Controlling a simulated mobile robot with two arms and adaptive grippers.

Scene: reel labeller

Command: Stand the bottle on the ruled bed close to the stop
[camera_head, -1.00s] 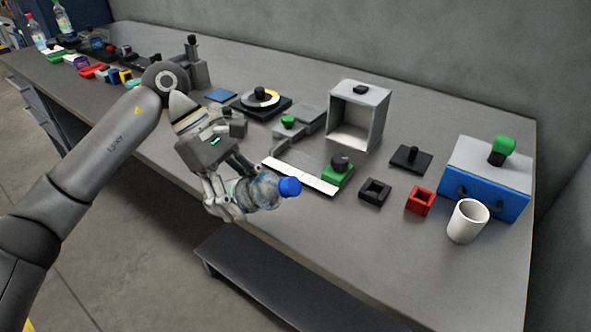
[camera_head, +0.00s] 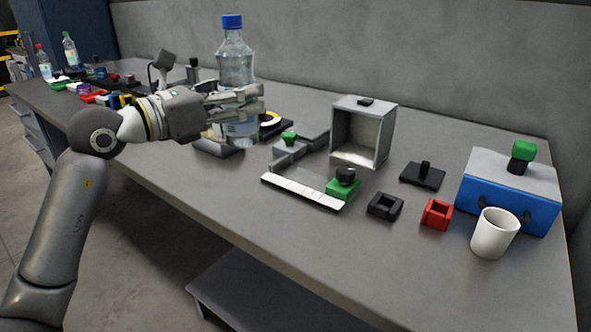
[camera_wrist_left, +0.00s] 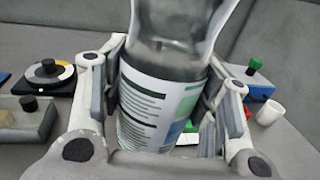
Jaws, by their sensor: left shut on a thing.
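A clear bottle with a blue cap (camera_head: 234,62) is held upright by my left gripper (camera_head: 238,103). The gripper is shut around its labelled lower part. In the left wrist view the bottle (camera_wrist_left: 160,100) stands between both fingers. I cannot tell which part is the stop. My right gripper is not in view.
A grey open box (camera_head: 363,133) stands behind the strip. A black square holder (camera_head: 385,205), a red holder (camera_head: 437,213), a white cup (camera_head: 494,232) and a blue box (camera_head: 510,188) are to the right.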

